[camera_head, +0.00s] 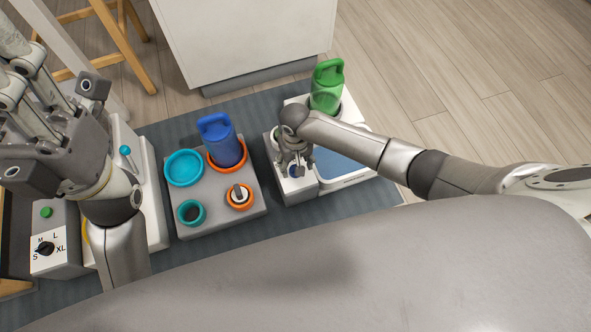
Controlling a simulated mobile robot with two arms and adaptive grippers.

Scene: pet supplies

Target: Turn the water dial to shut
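A white and grey water unit (348,172) with a blue basin stands on the mat right of centre. My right gripper (295,168) points down over the small block at its front left corner. A dark blue part, perhaps the water dial, shows at its fingertips. The gripper hides most of this spot, so I cannot tell the dial's setting or whether the fingers are closed on it. My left gripper (45,85) is raised close to the camera at the left, away from the water unit. Its fingertips are not clearly visible.
A green bottle (326,90) stands at the back of the water unit. A box at far left has an S-to-XL dial (45,248) and a green button (46,212).

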